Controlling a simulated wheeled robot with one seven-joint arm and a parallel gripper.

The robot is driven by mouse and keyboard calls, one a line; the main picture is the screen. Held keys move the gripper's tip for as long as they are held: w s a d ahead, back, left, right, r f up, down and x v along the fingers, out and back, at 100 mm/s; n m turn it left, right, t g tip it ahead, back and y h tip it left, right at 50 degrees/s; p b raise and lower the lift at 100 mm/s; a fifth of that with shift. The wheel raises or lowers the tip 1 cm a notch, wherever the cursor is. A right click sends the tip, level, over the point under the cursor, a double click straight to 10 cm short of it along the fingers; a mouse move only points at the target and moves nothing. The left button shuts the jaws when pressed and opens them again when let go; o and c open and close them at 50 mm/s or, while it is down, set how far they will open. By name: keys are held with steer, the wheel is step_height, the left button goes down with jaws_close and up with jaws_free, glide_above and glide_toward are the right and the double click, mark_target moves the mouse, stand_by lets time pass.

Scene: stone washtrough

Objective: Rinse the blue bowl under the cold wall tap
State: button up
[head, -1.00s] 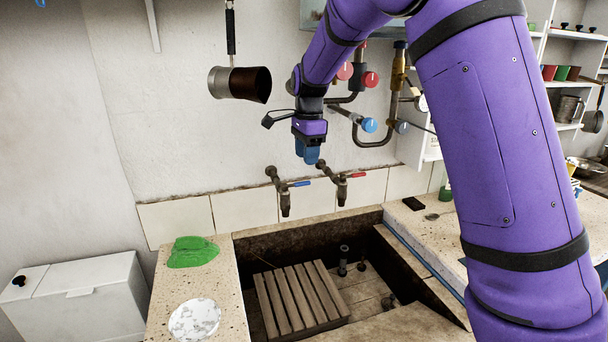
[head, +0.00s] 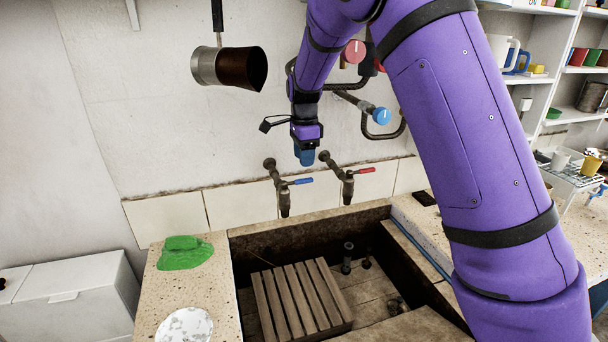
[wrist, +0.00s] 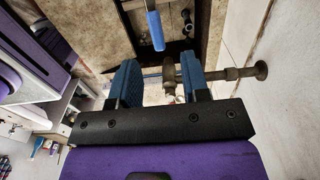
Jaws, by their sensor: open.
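The cold wall tap (head: 284,202) has a blue lever (head: 301,182) and hangs over the left part of the stone washtrough (head: 372,222). A similar tap (head: 347,188) with a red lever stands to its right. My gripper (head: 304,158) points down near the wall, around the level of the tap pipes. In the wrist view its blue fingers (wrist: 160,75) are apart, with nothing held. A tap body and wall pipe (wrist: 240,73) show beyond and between them; I cannot tell which tap. A blue lever (wrist: 155,30) shows past the fingertips. I see no blue bowl.
A slatted wooden rack (head: 300,300) lies in the trough. A green cloth-like thing (head: 185,253) and a white mottled plate (head: 185,326) lie on the left ledge. A dark pan (head: 230,67) hangs on the wall. A blue-knobbed valve (head: 382,116) and pipes are right of my gripper.

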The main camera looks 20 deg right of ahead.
mark_target(305, 179)
steer(key=shift+s+f, duration=0.15)
steer(key=shift+f, duration=2.9)
jaws_close()
